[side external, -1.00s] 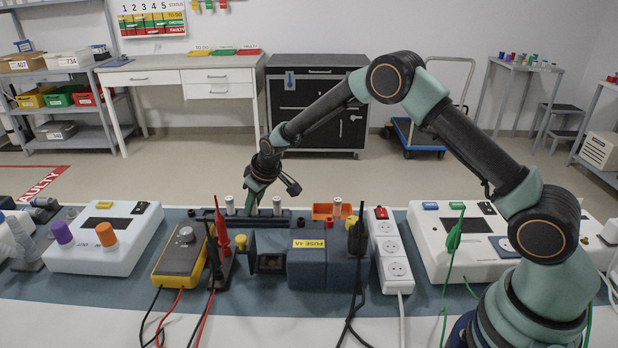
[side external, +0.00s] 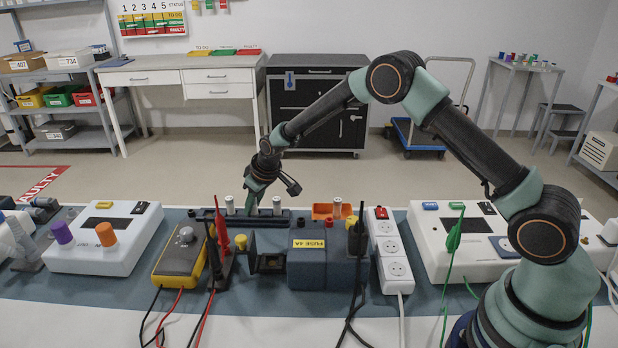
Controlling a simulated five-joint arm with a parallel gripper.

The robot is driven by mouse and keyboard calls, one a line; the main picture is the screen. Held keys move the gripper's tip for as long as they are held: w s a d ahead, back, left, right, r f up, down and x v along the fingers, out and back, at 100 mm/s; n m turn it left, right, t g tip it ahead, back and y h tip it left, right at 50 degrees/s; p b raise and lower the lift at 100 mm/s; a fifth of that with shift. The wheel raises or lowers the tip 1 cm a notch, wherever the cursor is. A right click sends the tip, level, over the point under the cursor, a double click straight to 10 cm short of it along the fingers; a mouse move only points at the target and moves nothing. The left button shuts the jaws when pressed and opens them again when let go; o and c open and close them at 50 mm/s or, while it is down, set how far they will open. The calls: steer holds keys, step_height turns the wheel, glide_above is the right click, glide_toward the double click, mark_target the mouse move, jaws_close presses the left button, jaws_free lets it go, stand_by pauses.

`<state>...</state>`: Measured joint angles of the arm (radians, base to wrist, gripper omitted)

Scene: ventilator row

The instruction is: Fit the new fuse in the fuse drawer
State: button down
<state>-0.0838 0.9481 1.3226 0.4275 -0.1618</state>
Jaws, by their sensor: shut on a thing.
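My gripper (side external: 255,196) points down at the dark rack (side external: 296,222) behind the blue-grey unit. It is shut on a fuse standing between two other fuses; the jaws hide nearly all of it. One white fuse (side external: 230,204) stands to the left of my gripper and another (side external: 277,205) to the right, both upright in the rack. The blue-grey unit (side external: 325,270) carries a yellow "FUSE 4A" label (side external: 309,244). The fuse drawer (side external: 268,263) sticks out at its left side, open. I cannot make out a fuse inside it.
A yellow meter (side external: 180,258) and test probes (side external: 222,240) stand left of the drawer. Cables hang over the front edge.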

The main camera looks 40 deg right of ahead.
steer(key=shift+d+r, duration=0.1)
steer(key=shift+r, duration=0.05)
steer(key=shift+r, duration=2.4)
steer(key=s+a+r, duration=0.2)
steer(key=s+a, duration=0.3)
steer(key=s, duration=0.3)
glide_above(266, 258)
steer(key=s, duration=0.2)
steer(key=shift+y, duration=0.4)
steer(key=shift+w+d+f, duration=0.1)
steer(key=shift+f, duration=1.3)
steer(key=shift+w+d+f, duration=0.1)
steer(key=shift+f, duration=1.25)
steer(key=shift+f, duration=0.7)
steer(key=c, duration=0.6)
jaws_free()
